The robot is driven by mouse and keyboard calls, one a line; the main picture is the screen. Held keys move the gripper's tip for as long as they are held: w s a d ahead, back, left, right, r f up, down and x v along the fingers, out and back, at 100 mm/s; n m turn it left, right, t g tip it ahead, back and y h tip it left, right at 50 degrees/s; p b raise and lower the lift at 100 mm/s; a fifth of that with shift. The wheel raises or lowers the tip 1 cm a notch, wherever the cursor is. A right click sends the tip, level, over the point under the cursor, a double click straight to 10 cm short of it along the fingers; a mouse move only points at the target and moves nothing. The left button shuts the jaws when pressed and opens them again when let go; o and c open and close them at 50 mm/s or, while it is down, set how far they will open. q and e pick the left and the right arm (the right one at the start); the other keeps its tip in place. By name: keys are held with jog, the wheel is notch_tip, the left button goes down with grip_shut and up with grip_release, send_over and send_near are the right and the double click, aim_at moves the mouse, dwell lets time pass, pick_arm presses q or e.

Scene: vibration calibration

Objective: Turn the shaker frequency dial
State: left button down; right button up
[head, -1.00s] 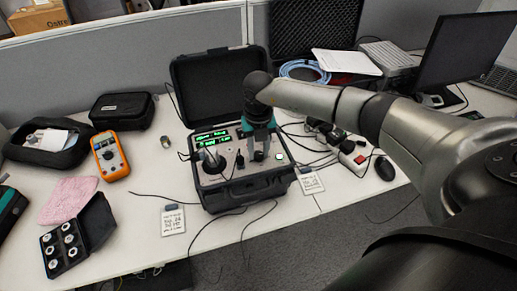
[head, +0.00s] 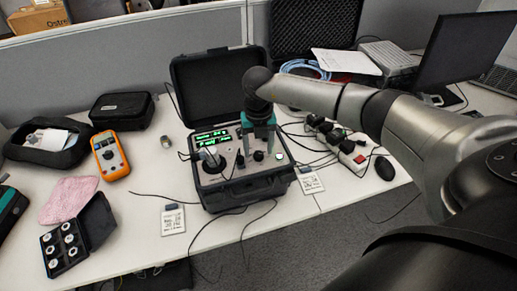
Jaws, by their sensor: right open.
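The shaker unit (head: 246,189) is an open black case with a control panel, a lit green display (head: 212,140) and several black controls. A round black dial (head: 259,156) is on the right half of the panel. My right gripper (head: 259,150) reaches in from the right and points down at this dial. Its teal fingers are open, one to each side of the dial, and seem apart from it. Contact is too small to tell. Another black control (head: 240,161) stands just left of it. My left gripper is not in view.
A power strip (head: 352,155) and cables lie right of the case. An orange multimeter (head: 110,155), a black box of round parts (head: 66,247) and a pink cloth (head: 68,200) lie left. Small note cards (head: 173,221) lie near the table's front edge.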

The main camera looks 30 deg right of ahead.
aim_at(258, 154)
notch_tip(258, 154, up, 14)
jog(key=shift+r, duration=0.15)
dwell(0.6)
